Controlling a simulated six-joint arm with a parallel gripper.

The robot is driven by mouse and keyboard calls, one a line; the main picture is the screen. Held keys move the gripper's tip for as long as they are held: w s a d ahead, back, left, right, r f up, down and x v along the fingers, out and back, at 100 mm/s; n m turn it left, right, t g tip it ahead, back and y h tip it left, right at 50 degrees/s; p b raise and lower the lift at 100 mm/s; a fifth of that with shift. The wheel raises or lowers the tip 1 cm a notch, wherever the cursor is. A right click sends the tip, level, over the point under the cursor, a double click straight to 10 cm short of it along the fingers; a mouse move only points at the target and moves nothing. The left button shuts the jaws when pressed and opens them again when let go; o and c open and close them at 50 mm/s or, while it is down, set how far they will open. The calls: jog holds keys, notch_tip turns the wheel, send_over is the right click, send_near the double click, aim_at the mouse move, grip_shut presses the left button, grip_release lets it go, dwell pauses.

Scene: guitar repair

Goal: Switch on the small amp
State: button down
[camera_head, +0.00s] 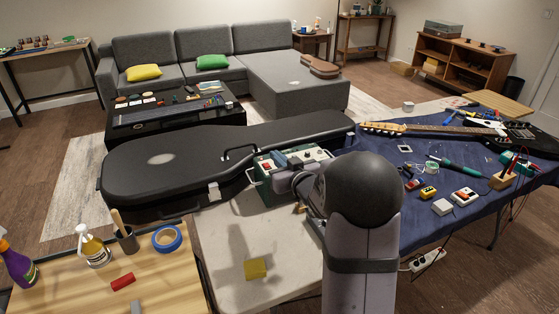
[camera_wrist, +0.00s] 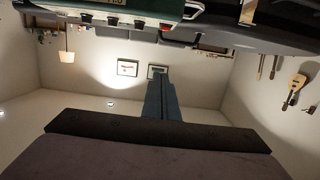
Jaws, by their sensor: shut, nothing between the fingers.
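The small amp (camera_head: 264,190) is a dark green box with a pale top panel carrying small knobs and red parts. It stands on the pale tabletop beside the guitar case, partly hidden by my arm. Its green edge with a label and several dark knobs (camera_wrist: 112,21) spans the top of the wrist view. My gripper (camera_head: 280,159) is over the amp's top panel in the head view, shut and empty. Its fingers also show pressed together in the wrist view (camera_wrist: 158,76). I cannot tell whether they touch the panel.
A large black guitar case (camera_head: 190,160) lies right behind the amp. A blue cloth (camera_head: 400,232) at right bears an electric guitar (camera_head: 440,131), tools and small pedals. Blue tape (camera_head: 167,239) lies on the wooden bench.

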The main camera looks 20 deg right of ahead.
jog(key=shift+s+r, duration=0.3)
jog(key=shift+s, duration=0.5)
jog(key=s+a+f+g+p, duration=0.25)
jog(key=s+a+g, duration=0.25)
jog(key=s, duration=0.6)
jog(key=s+a+f+g+p, duration=0.2)
jog(key=s+a+g+p, duration=0.3)
jog(key=s, duration=0.7)
jog(key=s+a+f+g+p, duration=0.2)
jog(key=s+a+g, duration=0.35)
jog(key=s, duration=0.55)
notch_tip(320, 180, down, 30)
jog(key=b, duration=3)
jog(key=shift+d+f+g, duration=0.1)
jog(key=shift+g, duration=0.15)
